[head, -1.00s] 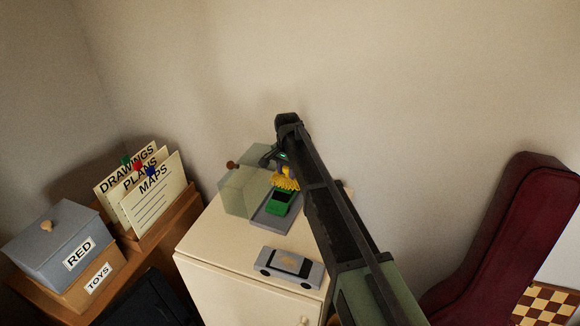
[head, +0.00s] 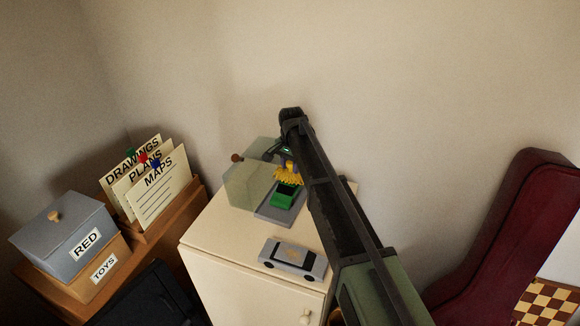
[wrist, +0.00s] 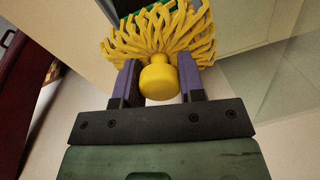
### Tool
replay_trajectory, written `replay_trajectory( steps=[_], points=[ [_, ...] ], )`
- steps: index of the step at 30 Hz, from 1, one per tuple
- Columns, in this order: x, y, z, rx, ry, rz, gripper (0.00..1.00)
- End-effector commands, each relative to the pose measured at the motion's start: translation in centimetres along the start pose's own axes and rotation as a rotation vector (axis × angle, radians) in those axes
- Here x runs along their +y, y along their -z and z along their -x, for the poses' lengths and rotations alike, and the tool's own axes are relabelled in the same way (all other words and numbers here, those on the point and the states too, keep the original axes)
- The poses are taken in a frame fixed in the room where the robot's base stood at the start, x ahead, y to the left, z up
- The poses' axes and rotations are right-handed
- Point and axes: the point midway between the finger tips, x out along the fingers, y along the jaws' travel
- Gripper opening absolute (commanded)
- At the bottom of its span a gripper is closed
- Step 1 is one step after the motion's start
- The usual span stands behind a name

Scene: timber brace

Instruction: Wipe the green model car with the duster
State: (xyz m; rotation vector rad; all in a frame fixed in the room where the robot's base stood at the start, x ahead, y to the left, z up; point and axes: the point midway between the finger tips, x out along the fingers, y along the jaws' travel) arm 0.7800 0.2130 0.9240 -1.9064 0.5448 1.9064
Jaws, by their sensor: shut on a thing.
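The green model car (head: 285,194) sits on a grey base (head: 268,214) on top of the cream cabinet. The duster, with yellow strands (head: 289,174), is at the far end of the car, over or against it; I cannot tell if it touches. My gripper (head: 287,160) is shut on the duster. In the wrist view my gripper's purple fingers (wrist: 158,82) hold the duster's round yellow knob (wrist: 158,78), and its strands (wrist: 160,32) fan out beyond. A little green of the car shows behind the strands at the top of the wrist view (wrist: 143,13).
A clear cover (head: 250,182) with a brown knob stands left of the car. A grey model car (head: 292,260) lies nearer on the cabinet top (head: 222,232). Labelled boxes (head: 66,240) and a card rack (head: 165,222) are at left; a dark red case (head: 505,225) is at right.

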Motion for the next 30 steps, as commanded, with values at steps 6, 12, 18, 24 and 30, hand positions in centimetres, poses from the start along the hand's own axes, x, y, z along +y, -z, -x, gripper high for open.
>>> replay_trajectory(
  steps=[6,12,18,24,30],
  points=[
    [-0.4,1.4,0.0,0.000,0.000,-0.001,0.18],
    [-0.8,3.1,0.0,0.000,0.000,0.000,0.18],
    [-1.3,4.9,0.0,0.000,0.000,0.002,0.18],
    [-1.2,5.4,1.7,0.000,0.000,0.001,0.18],
    [-1.1,5.5,3.5,0.000,0.000,-0.001,0.18]
  ],
)
